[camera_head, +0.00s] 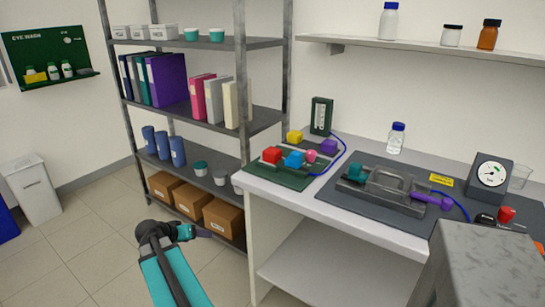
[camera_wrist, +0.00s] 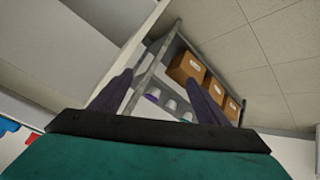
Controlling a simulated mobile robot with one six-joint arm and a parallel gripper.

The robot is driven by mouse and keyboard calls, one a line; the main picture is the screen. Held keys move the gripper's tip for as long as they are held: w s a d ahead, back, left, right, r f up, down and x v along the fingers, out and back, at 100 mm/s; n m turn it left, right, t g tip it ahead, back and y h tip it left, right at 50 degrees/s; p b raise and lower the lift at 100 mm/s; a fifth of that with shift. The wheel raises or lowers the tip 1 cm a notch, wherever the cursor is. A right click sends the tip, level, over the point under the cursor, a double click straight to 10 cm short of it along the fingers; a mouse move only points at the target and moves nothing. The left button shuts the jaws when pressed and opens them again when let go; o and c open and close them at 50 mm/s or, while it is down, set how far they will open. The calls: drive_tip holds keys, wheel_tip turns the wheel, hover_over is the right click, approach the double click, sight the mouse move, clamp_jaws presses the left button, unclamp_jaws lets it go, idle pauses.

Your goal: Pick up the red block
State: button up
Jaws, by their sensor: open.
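The red block (camera_head: 271,155) sits on a green mat (camera_head: 285,178) at the left end of the white bench, in the head view. A blue block (camera_head: 294,159) and a pink piece (camera_head: 311,156) are to its right. A yellow block (camera_head: 295,137) is behind it. My gripper (camera_head: 206,234) is low, left of the bench and well apart from the red block. In the wrist view my gripper (camera_wrist: 158,95) is open with nothing between its fingers. Blue and red bits show at that view's left edge; I cannot tell which pieces they are.
A metal shelf rack (camera_head: 243,90) with binders and cardboard boxes (camera_head: 223,217) stands behind my gripper. The bench edge (camera_head: 300,212) lies between my gripper and the mat. A grey rig (camera_head: 392,190) and a gauge (camera_head: 489,178) stand on the bench's right part.

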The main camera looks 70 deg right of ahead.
drive_tip(key=s+d+r+m+g+h, duration=0.1)
drive_tip(key=s+d+r+m+h, duration=0.4)
drive_tip(key=d+r, duration=0.75)
drive_tip(key=m+g, duration=0.2)
drive_tip(key=m, duration=0.1)
approach(270, 152)
drive_tip(key=v, duration=0.4)
drive_tip(key=shift+w+d+r, duration=0.1)
drive_tip(key=shift+w+d, duration=0.1)
drive_tip(key=shift+d, duration=0.05)
drive_tip(key=shift+d, duration=0.1)
drive_tip(key=p+x, duration=0.1)
drive_tip(key=x, duration=0.6)
drive_tip(key=shift+s+d+f, duration=0.2)
drive_tip(key=shift+d+f, duration=0.05)
drive_tip(key=shift+d, duration=0.45)
drive_tip(key=shift+p+x, duration=0.85)
drive_tip(key=shift+x, duration=1.75)
drive_tip(key=shift+a+f, duration=0.1)
